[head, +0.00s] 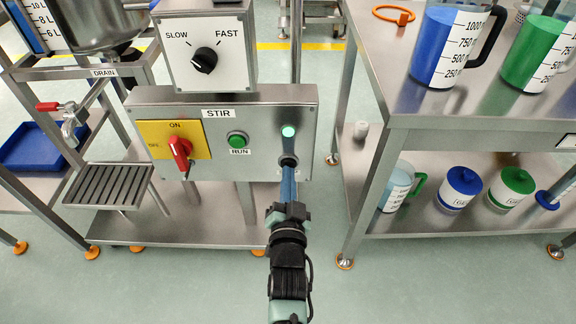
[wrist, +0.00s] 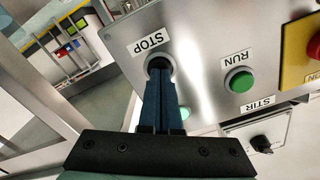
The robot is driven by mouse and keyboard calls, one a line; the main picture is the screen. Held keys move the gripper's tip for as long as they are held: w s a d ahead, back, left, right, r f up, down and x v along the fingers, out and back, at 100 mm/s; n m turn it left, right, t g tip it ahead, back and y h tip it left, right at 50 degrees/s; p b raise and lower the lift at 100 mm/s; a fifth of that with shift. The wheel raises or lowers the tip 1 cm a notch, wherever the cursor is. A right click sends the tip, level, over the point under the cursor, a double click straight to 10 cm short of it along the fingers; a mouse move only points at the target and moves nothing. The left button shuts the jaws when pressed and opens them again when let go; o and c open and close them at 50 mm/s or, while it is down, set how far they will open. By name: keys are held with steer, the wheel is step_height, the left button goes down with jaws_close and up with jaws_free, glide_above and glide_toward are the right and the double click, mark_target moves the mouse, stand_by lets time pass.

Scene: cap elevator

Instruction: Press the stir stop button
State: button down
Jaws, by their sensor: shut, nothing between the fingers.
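The grey STIR control box (head: 262,105) stands in the middle of the head view. Its stop button is a dark round button (head: 288,160) at the lower right of the front panel. In the wrist view the stop button (wrist: 159,63) sits beside an upside-down STOP label (wrist: 148,41). My gripper (head: 288,172) is shut and empty, its blue fingers pointing at the button. In the wrist view the fingertips (wrist: 160,76) overlap the button and hide part of it. I cannot tell whether they touch it or whether it is pressed in.
A green RUN button (head: 237,139), a lit green lamp (head: 288,131) and a red rotary switch (head: 181,150) are on the same panel. A speed knob (head: 204,60) is above. A steel shelf table (head: 440,106) with jugs stands to the right, with a gap between.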

steer(key=shift+w, duration=0.4)
steer(key=shift+s+p, duration=0.9)
steer(key=shift+s, duration=1.8)
